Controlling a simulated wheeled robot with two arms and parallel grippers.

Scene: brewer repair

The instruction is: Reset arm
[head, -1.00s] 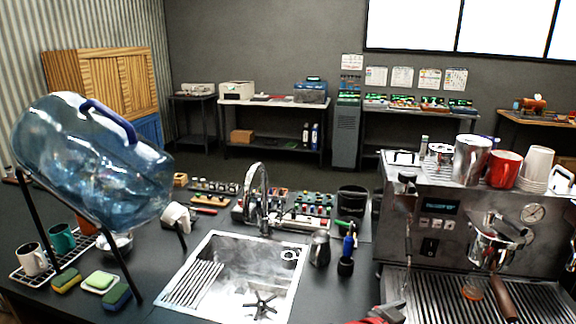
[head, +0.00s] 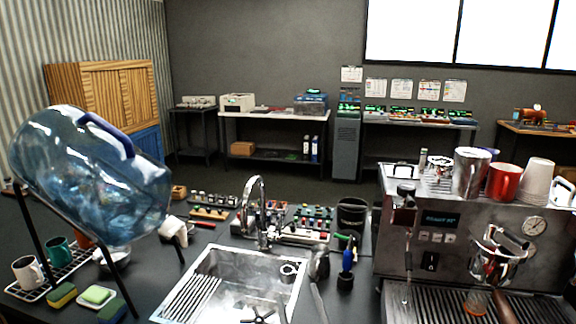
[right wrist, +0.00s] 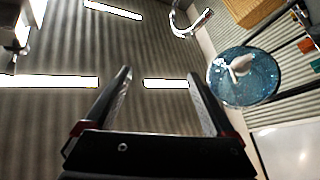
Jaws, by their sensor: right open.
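My right gripper (right wrist: 159,75) shows clearly in the right wrist view. Its two dark fingers are spread wide apart with nothing between them. My left gripper is in neither view.
The sink (head: 190,300) and faucet (head: 257,205) lie ahead. The espresso machine (head: 432,225) stands at right. A large blue water jug (head: 90,185) tilts on a dark stand at left. A small metal pitcher (head: 320,262) stands beside the sink.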

